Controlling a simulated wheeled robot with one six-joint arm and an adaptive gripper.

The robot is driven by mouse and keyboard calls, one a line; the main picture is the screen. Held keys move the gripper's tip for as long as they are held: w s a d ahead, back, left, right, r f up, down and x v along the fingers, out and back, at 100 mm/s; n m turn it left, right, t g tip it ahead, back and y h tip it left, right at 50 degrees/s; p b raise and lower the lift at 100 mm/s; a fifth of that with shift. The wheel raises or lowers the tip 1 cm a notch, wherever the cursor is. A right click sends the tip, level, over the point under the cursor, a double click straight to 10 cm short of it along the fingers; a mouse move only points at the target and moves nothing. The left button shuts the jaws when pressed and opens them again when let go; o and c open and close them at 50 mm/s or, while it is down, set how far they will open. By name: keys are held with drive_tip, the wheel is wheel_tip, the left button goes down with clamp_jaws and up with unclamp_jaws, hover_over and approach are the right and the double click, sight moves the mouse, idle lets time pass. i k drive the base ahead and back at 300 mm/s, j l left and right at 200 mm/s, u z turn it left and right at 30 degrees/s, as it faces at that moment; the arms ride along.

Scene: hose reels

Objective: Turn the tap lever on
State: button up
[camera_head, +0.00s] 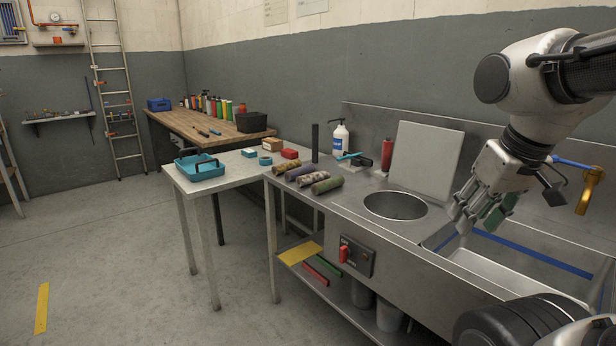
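The tap is a brass fitting (590,190) on the back wall of the steel sink unit, at the right edge of the view. Its blue lever (574,163) sticks out to the left from the top of the brass body, roughly level. My gripper (474,222) points down over the left end of the rectangular sink basin (490,268), left of the tap and apart from it. Its fingers are spread with greenish pads showing, and I see nothing between them. My arm comes in from the upper right, above the tap. The tap's lower mounting is hard to make out.
Left of the gripper are a round basin (395,205) and a leaning grey board (426,158). A soap bottle (340,140), a red bottle (387,154) and rolled camouflage pieces (327,185) stand or lie further left. The floor at left is mostly clear.

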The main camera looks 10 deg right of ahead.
sight(592, 171)
drive_tip(key=k+z, duration=0.1)
drive_tip(key=z, duration=1.4)
